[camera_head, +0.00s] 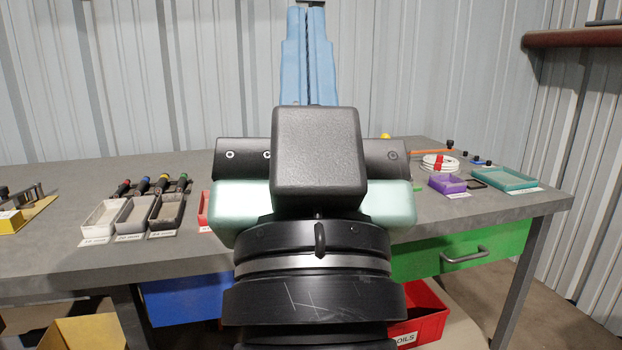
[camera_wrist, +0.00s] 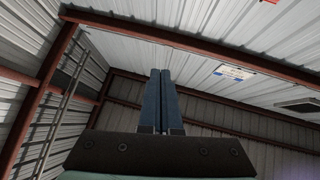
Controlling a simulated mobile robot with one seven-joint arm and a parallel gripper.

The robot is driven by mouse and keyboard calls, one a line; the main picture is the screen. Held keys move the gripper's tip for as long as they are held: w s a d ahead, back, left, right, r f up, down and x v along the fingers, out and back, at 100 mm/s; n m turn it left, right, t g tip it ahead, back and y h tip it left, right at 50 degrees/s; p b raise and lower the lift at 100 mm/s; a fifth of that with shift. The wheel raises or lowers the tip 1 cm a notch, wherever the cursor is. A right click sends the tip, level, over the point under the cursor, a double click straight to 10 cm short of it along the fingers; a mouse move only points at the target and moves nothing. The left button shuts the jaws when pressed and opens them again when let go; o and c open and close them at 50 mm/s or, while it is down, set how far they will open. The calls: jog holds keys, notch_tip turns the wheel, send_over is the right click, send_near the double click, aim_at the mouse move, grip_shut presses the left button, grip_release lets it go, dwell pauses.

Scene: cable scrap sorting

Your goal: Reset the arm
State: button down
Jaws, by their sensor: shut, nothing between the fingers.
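My gripper (camera_head: 310,52) points upward in front of the corrugated wall in the head view. Its two long blue fingers are together with only a thin dark seam between them, and nothing is held. In the wrist view my gripper (camera_wrist: 160,75) shows the same blue fingers shut side by side, rising toward the roof beams. My wrist and arm fill the middle of the head view and hide the centre of the workbench (camera_head: 420,225). The gripper is clear of the bench and of everything on it.
On the bench's left stand a yellow holder (camera_head: 22,214), several screwdrivers (camera_head: 162,186) and labelled trays (camera_head: 133,214). On its right are a white cable coil (camera_head: 440,162), a purple tray (camera_head: 447,184) and a teal tray (camera_head: 503,179). A red bin (camera_head: 425,312) sits below the green drawer (camera_head: 462,250).

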notch_tip(320, 180, up, 34)
jog(key=s+h+p, duration=0.1)
jog(key=s+p, duration=0.1)
jog(key=p, duration=3)
jog(key=shift+t, duration=0.4)
jog(key=shift+s+d, duration=0.1)
